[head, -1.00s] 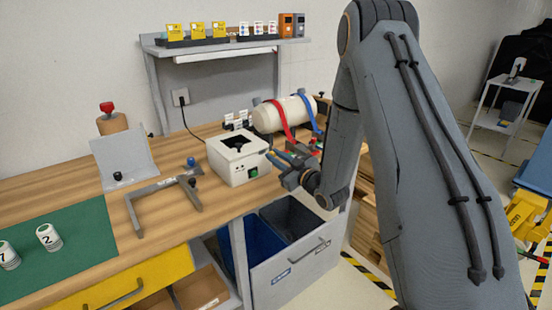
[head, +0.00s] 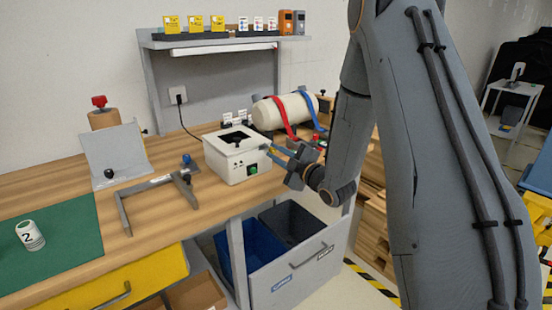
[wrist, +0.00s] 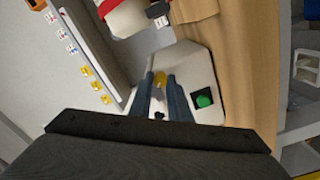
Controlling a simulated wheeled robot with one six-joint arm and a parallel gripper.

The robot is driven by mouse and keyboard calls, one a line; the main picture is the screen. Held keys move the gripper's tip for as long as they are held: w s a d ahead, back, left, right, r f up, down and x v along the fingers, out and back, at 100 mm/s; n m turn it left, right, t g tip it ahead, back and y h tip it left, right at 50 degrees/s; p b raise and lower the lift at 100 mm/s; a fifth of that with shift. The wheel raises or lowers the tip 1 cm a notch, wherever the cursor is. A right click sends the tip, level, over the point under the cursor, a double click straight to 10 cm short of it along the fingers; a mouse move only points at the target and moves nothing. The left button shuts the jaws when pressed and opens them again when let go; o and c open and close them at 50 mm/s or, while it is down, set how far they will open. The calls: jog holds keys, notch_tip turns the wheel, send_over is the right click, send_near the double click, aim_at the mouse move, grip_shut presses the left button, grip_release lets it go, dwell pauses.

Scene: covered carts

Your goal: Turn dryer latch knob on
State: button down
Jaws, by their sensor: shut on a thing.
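The dryer is a white box (head: 222,160) with a dark opening on top and a green button (head: 252,169) on its front. It also shows in the wrist view (wrist: 200,68), with the green button (wrist: 204,101) on the right. My gripper (head: 267,150) is at the box's right side. In the wrist view my gripper (wrist: 160,76) has its two blue-grey fingers close together on a small yellow part, which I take for the latch knob (wrist: 160,80). The fingers hide much of it, so its turn angle cannot be told. A small black part (wrist: 158,115) shows between the fingers.
A white cylinder (head: 268,114) with red and blue straps lies behind the box. A grey metal bracket frame (head: 150,186) lies left of it, on the wooden bench. A shelf (head: 215,42) with small boxes stands behind. Bins (head: 255,246) sit below the bench.

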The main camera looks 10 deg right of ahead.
jog(key=shift+n+b, duration=0.35)
jog(key=shift+n, duration=0.15)
jog(key=c, duration=1.7)
grip_release()
jog(key=shift+a, duration=0.1)
jog(key=shift+o, duration=0.2)
jog(key=b+v, duration=0.1)
jog(key=v, duration=0.7)
jog(key=shift+b, duration=0.3)
jog(key=shift+w+f, duration=0.1)
jog(key=shift+w, duration=0.1)
